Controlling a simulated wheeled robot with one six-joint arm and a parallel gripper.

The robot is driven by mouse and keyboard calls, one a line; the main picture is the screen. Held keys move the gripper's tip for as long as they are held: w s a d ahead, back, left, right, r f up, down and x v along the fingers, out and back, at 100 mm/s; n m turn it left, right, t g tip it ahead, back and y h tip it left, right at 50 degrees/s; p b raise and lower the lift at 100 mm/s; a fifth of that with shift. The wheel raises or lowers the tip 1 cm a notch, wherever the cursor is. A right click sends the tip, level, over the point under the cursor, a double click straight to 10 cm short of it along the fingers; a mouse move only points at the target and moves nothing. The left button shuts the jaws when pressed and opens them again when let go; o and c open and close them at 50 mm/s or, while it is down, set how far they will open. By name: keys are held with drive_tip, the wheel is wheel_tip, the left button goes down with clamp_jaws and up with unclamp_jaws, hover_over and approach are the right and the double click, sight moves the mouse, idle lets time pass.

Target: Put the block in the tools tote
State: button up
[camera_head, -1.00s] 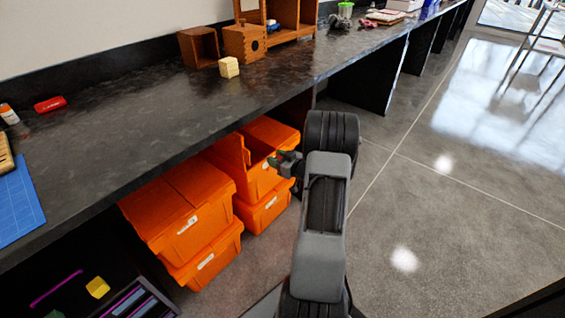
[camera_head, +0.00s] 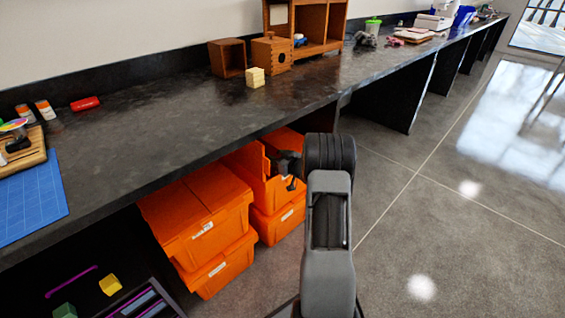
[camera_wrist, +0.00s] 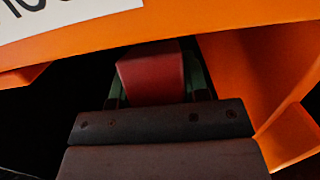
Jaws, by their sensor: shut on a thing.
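My gripper (camera_wrist: 155,75) is shut on a red block (camera_wrist: 150,75) in the wrist view, with a green finger on each side of it. In the head view my gripper (camera_head: 289,166) is beside the front of the upper right orange tote (camera_head: 247,160), which looks open at the top; the block cannot be made out there. In the wrist view an orange tote wall (camera_wrist: 225,17) is close above the gripper. Its white label (camera_wrist: 70,12) is cut off, so I cannot read the whole word.
Several other orange totes (camera_head: 196,225) are stacked under the dark counter (camera_head: 150,130). A pale yellow block (camera_head: 255,77) and wooden boxes (camera_head: 270,52) stand on the counter. The counter edge is above the totes. The floor (camera_head: 430,230) at right is clear.

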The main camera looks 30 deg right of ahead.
drive_tip(key=x, duration=0.6)
drive_tip(key=shift+r, duration=0.5)
drive_tip(key=o, duration=1)
drive_tip(key=p+v, duration=0.3)
drive_tip(key=v, duration=1)
drive_tip(key=shift+s+p, duration=0.35)
drive_tip(key=shift+s, duration=0.05)
